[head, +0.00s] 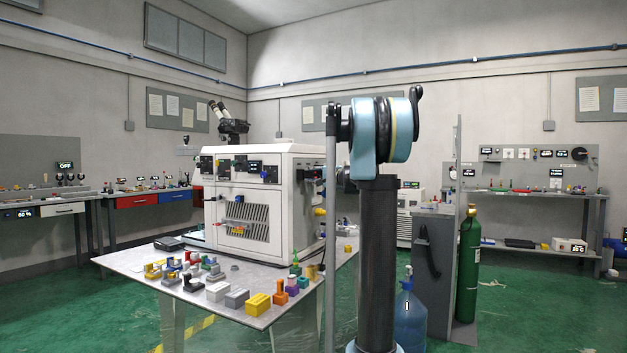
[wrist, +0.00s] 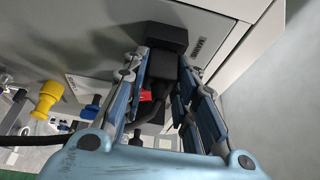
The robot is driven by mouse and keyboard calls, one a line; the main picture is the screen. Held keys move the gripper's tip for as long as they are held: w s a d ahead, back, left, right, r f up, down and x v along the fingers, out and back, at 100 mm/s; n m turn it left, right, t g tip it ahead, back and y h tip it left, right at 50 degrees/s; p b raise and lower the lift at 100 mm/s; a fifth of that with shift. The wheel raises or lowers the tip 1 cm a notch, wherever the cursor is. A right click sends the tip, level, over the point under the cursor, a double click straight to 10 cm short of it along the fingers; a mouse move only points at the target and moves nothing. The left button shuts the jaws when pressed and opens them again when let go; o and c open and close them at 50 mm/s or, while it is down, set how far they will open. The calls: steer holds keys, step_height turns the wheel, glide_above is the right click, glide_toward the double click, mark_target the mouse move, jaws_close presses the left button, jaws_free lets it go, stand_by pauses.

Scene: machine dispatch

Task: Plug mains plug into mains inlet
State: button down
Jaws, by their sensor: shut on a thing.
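In the wrist view, my gripper (wrist: 163,66) is shut on the black mains plug (wrist: 165,67), with its fingers on either side of it. A black cable (wrist: 65,139) runs from the plug back between the fingers and off to the left. Straight ahead of the plug is the black block of the mains inlet (wrist: 167,38) on the white machine wall, beside a label that reads MAINS upside down. The plug's front end looks close to or against the inlet. I cannot tell whether it is inside. The head view does not show the plug or inlet clearly.
The white machine (head: 262,200) stands on a table (head: 140,262) with several small coloured parts. In the wrist view, a yellow fitting (wrist: 45,97) sticks out left of my gripper, and a small red part (wrist: 145,95) shows by the plug. A green cylinder (head: 468,265) stands to the right.

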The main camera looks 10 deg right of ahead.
steer(key=c, duration=1.2)
jaws_free()
steer(key=s+d, duration=0.2)
steer(key=shift+d, duration=0.35)
